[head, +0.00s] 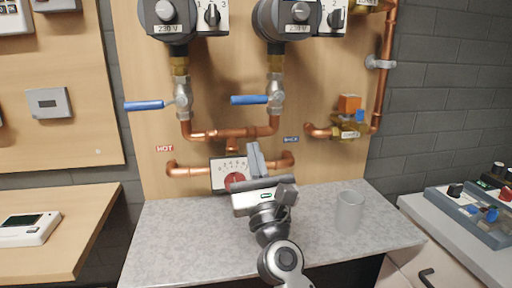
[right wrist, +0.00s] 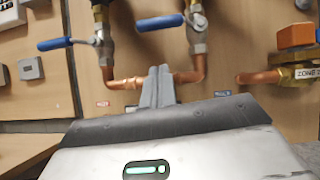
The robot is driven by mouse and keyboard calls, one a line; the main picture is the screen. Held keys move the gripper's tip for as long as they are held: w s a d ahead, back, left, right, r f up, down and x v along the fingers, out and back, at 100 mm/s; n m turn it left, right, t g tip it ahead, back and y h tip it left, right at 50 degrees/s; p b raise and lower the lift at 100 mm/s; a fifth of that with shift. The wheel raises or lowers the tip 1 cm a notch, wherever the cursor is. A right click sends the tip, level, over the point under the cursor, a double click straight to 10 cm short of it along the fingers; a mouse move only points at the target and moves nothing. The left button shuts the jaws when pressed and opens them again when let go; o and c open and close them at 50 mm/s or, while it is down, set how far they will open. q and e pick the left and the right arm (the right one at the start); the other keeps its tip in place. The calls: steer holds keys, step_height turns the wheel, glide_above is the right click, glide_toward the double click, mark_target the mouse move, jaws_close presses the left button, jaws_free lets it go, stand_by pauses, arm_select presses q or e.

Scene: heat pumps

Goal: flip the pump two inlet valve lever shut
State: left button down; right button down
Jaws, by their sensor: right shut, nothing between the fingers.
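Two blue valve levers show below two pumps. The right-hand blue lever (head: 250,100), under the right pump (head: 290,18), points left, crosswise to its vertical pipe; it shows in the right wrist view (right wrist: 160,23) too. Its silver valve body (head: 276,98) is at the lever's right end. The left blue lever (head: 146,105) also points left, crosswise. My right gripper (head: 254,150) is shut and empty, fingers upward, below the right lever and apart from it. In the right wrist view its fingers (right wrist: 158,88) overlap the copper pipe. My left gripper is not in view.
Copper pipes (head: 230,133) and a dial box (head: 222,182) lie behind my gripper. A grey cup (head: 349,212) stands on the speckled counter (head: 180,235). An orange-handled valve (head: 349,104) is at the right. Open space lies before the levers.

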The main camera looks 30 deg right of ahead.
arm_select(q)
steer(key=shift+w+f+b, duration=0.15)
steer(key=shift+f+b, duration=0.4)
steer(key=shift+b, duration=0.55)
arm_select(e)
steer(key=v, duration=0.6)
steer(key=shift+a, duration=0.2)
